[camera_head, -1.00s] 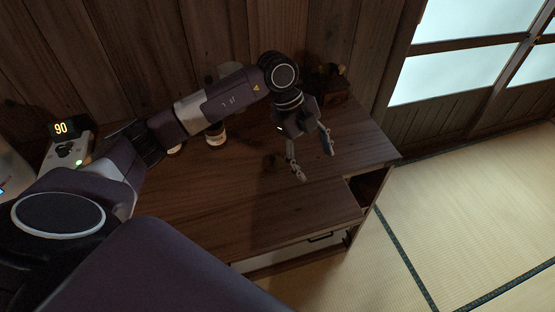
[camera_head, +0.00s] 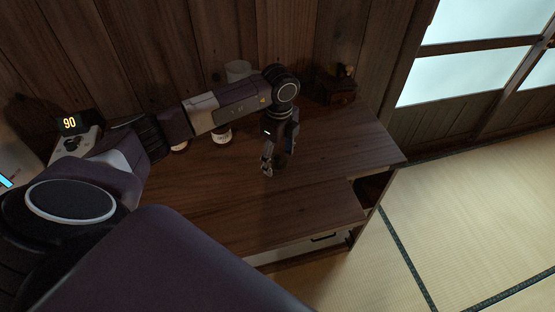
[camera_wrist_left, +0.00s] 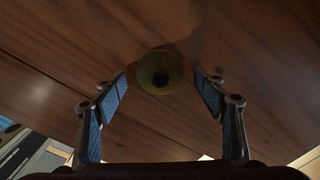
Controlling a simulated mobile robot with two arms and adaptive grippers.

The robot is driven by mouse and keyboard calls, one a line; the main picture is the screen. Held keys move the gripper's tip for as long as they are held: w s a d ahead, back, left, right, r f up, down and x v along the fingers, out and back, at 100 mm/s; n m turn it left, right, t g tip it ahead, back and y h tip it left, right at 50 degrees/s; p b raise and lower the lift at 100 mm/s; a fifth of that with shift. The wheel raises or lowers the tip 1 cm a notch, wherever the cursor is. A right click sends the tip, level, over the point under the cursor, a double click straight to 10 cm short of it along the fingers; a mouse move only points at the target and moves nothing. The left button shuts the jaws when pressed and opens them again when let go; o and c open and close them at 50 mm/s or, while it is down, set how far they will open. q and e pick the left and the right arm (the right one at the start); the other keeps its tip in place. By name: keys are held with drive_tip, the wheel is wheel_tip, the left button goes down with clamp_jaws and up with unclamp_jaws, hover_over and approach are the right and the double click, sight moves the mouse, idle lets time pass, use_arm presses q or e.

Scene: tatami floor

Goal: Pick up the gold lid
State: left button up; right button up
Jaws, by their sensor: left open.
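The gold lid (camera_wrist_left: 160,72) is a small round piece with a dark centre. It lies on the wooden desk top (camera_head: 220,205). In the head view the lid (camera_head: 284,160) is dark and partly covered by my left gripper (camera_head: 269,168). In the left wrist view the two fingers of my left gripper stand apart, one on each side of the lid, with gaps between them and it. The gripper is open and empty, pointing down at the desk. My right gripper is not in view.
A white-labelled jar (camera_head: 222,136) stands under my left forearm, with a pale canister (camera_head: 237,70) behind it. A dark wooden box (camera_head: 335,89) is at the back right. A device reading 90 (camera_head: 70,123) is at the left. The desk front is clear.

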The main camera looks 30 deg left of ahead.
use_arm(q)
drive_tip(key=c, duration=1)
drive_tip(key=shift+c, duration=0.3)
